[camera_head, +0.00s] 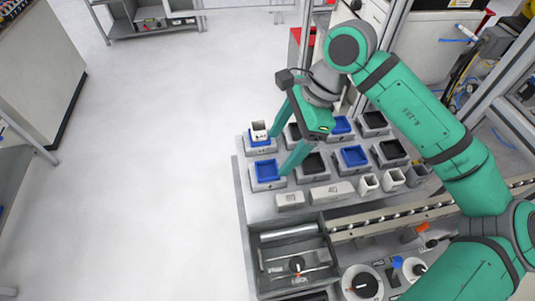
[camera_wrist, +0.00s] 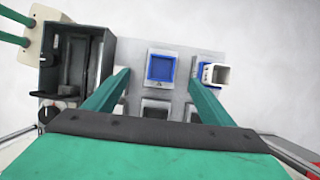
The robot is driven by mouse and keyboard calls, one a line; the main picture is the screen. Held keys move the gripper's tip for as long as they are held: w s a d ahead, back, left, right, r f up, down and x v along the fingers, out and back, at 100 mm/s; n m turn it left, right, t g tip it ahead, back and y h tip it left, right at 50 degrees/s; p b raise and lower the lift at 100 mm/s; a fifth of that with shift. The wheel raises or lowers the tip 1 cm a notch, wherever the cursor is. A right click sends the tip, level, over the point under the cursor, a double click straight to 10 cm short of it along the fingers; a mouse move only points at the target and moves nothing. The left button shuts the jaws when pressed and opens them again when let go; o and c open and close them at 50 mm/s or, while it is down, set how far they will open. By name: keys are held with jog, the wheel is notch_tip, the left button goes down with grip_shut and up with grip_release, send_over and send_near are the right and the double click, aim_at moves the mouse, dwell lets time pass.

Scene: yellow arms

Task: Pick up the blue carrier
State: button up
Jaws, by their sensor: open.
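Several blue square carriers sit in grey holders on the bench. The front-left blue carrier (camera_head: 265,171) is empty and shows in the wrist view as a blue square (camera_wrist: 160,68), ahead of and between my fingers. Another blue carrier (camera_head: 258,142) behind it bears a white hollow block (camera_head: 259,129). Two more blue carriers (camera_head: 354,156) and (camera_head: 341,125) stand to the right. My gripper (camera_head: 277,155) is open and empty, its two long green fingers pointing down at the left columns of holders. The wrist view shows the fingertips wide apart (camera_wrist: 159,76), with no visible contact on the carrier.
Black carriers (camera_head: 391,152) fill other holders close by. A grey open box (camera_head: 290,258) and a conveyor rail (camera_head: 390,222) lie nearer. The floor at left is clear.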

aim_at(265, 172)
jog(key=shift+w+d+x, duration=0.1)
jog(key=shift+x, duration=2.6)
jog(key=shift+w+d+x, duration=0.1)
jog(key=shift+x, duration=2.55)
jog(key=shift+f, duration=0.1)
jog(key=shift+w, duration=0.1)
jog(key=c, duration=1.4)
